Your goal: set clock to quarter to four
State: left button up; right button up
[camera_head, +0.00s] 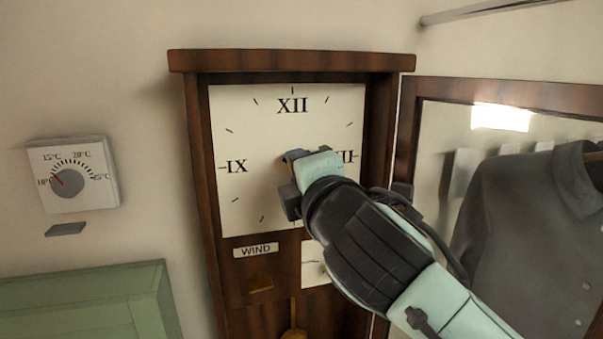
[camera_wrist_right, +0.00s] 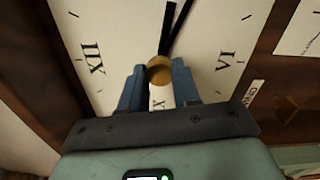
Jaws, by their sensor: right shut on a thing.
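The wooden wall clock (camera_head: 192,150) has a cream dial (camera_head: 265,135) with XII at the top and IX at the left. My right gripper (camera_head: 289,178) reaches in from the lower right and covers the dial's centre and the hands in the head view. In the right wrist view the dial appears turned, with XII at the left and VI at the right. There my right gripper is shut on a round brass knob (camera_wrist_right: 159,69) at the dial's centre. My left gripper is not in view.
A WIND label (camera_head: 256,250) and a small brass piece (camera_head: 261,284) are below the dial. A thermostat (camera_head: 73,176) is on the wall at left, above green furniture (camera_head: 90,300). A framed mirror (camera_head: 408,125) showing a dark garment stands close at right.

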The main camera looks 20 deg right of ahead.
pick_arm(q)
jog(key=s+f+b, duration=0.5)
jog(key=f, duration=0.1)
jog(key=shift+f+g, duration=0.3)
jog(key=shift+f, duration=0.1)
pick_arm(e)
jog(key=shift+d+m, duration=0.1)
jog(key=shift+m, duration=15.6)
pick_arm(q)
jog(key=shift+s, duration=0.1)
pick_arm(e)
jog(key=o, duration=1.1)
jog(key=shift+c, duration=0.2)
